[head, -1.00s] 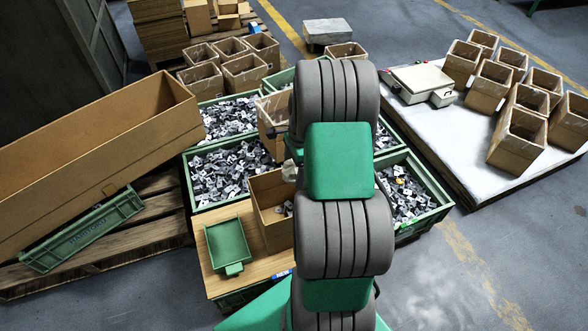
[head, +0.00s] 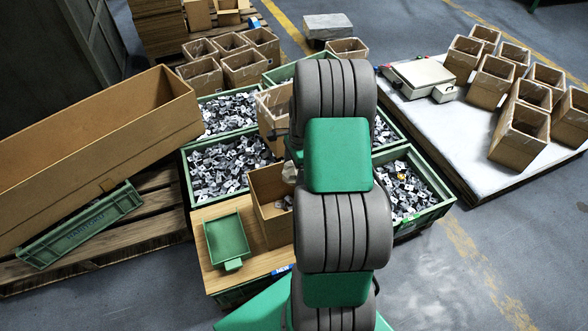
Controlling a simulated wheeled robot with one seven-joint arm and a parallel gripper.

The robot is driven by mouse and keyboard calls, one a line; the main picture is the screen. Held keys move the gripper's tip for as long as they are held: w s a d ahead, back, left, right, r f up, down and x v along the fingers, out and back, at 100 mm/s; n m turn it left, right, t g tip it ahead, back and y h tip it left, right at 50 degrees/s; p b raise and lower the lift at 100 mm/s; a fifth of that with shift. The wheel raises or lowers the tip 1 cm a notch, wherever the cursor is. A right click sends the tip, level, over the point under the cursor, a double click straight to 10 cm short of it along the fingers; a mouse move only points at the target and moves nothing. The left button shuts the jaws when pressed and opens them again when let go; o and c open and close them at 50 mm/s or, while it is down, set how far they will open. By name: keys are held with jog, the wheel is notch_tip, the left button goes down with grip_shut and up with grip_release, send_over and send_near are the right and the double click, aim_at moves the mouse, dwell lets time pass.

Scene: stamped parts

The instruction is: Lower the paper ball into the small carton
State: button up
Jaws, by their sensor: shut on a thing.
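A pale, crumpled thing, which looks like the paper ball (head: 289,172), shows at the left edge of my arm. It is over the far right part of an open small carton (head: 272,226) on the wooden board. Some grey parts show inside this carton, and my arm covers its right side. My gripper (head: 292,158) is mostly hidden behind my arm, with only a sliver in view; it is shut on the paper ball. Whether the ball touches the carton cannot be told.
A green scoop tray (head: 227,238) lies on the wooden board (head: 212,271) left of the carton. Another carton (head: 272,108) stands behind, partly covered by my arm. A long cardboard box (head: 90,165) is at left.

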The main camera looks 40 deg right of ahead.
notch_tip(320, 180, down, 19)
jog(key=b, duration=1.1)
jog(key=shift+f, duration=0.15)
dwell(1.4)
jog(key=shift+f+b, duration=1.7)
jog(key=shift+f, duration=0.85)
dwell(1.2)
jog(key=o, duration=1.3)
jog(key=shift+c, duration=0.2)
jog(key=shift+r, duration=0.1)
